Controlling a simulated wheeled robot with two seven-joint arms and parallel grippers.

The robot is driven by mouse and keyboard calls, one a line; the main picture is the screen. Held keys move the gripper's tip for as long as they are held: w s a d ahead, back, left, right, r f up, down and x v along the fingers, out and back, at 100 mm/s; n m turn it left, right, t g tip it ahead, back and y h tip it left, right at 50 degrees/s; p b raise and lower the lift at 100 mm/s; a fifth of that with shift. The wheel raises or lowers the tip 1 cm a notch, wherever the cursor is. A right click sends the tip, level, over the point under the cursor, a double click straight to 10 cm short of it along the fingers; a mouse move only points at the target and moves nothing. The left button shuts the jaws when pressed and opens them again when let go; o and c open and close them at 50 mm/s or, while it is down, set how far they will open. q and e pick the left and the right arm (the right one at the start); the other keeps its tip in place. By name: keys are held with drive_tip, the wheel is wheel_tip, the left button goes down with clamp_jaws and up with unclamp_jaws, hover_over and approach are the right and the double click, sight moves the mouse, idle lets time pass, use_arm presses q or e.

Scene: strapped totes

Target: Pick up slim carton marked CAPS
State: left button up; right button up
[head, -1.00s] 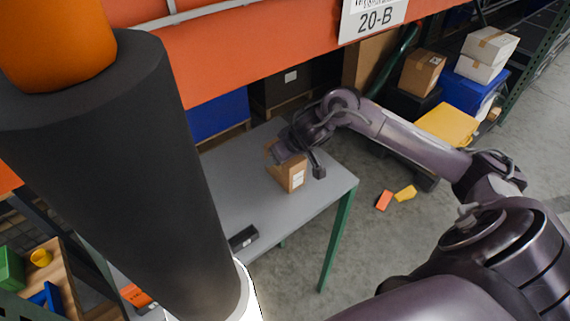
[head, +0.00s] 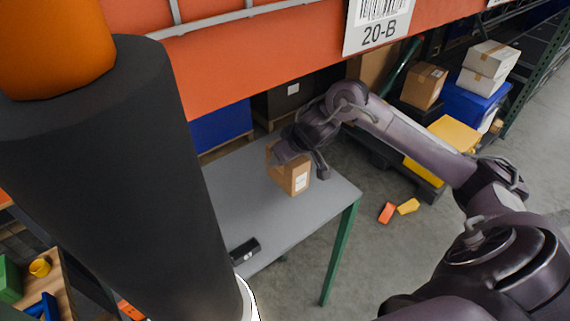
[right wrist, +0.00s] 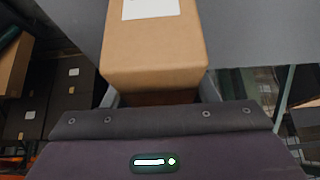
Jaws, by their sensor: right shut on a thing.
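A slim brown carton (head: 290,172) with a white label stands on the grey table (head: 265,212), near its far right side. I cannot read the label. My right gripper (head: 300,160) is shut on the carton, with its fingers at the carton's sides. In the right wrist view the carton (right wrist: 155,55) fills the space in front of the right gripper (right wrist: 158,97), and the white label shows at the top edge. I cannot tell whether the carton still touches the table. My left gripper is not in view.
A dark case (head: 244,250) lies on the table's near edge. An orange beam with the sign 20-B (head: 378,25) runs above and behind the table. Orange and yellow pieces (head: 397,210) lie on the floor at right. A large dark column blocks the left.

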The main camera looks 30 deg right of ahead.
sight(303, 172)
drive_tip(key=s, duration=0.2)
drive_tip(key=s+b, duration=0.1)
drive_tip(key=s, duration=0.1)
drive_tip(key=s+d+b, duration=0.1)
drive_tip(key=s, duration=0.1)
drive_tip(key=shift+s+f, duration=0.25)
drive_tip(key=shift+f, duration=0.15)
drive_tip(key=shift+s+d+b, duration=0.3)
drive_tip(key=shift+s+b, duration=0.35)
drive_tip(key=shift+b, duration=0.25)
drive_tip(key=shift+s+a+r+b, duration=0.1)
drive_tip(key=shift+s+a+b, duration=0.05)
drive_tip(key=shift+s+b, duration=0.2)
drive_tip(key=shift+s+a+b, duration=0.25)
drive_tip(key=shift+a+b, duration=0.1)
drive_tip(key=shift+b, duration=0.05)
drive_tip(key=s+p, duration=0.2)
drive_tip(key=s, duration=0.7)
drive_tip(key=shift+d+r, duration=0.15)
drive_tip(key=shift+d, duration=0.25)
